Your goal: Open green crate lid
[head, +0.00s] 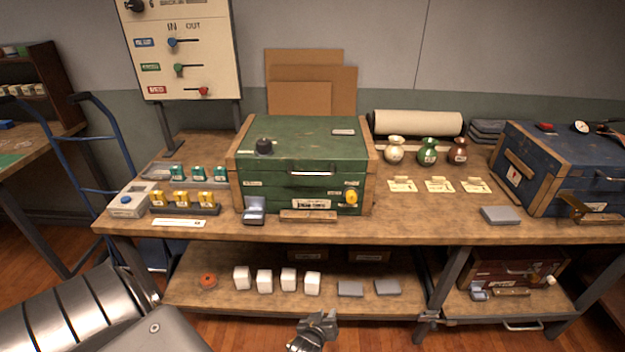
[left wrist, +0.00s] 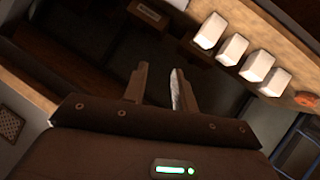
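The green crate (head: 290,194) stands on the workbench, left of the middle in the head view. Its green lid (head: 305,140) lies flat and closed, with a black knob (head: 264,147) on top. A metal handle (head: 310,173) runs along the front edge, and a yellow knob (head: 350,196) sits on the front face. My left gripper (head: 320,322) is low in front of the bench, below the crate and apart from it. In the left wrist view its two fingers (left wrist: 157,82) stand apart with nothing between them. My right gripper is out of view.
A small grey device (head: 254,209) and a wooden bar (head: 308,216) are at the crate's front. Yellow blocks (head: 180,198) stand left, vases (head: 428,151) right. A blue crate (head: 562,170) is at far right. White blocks (head: 265,281) stand on the lower shelf.

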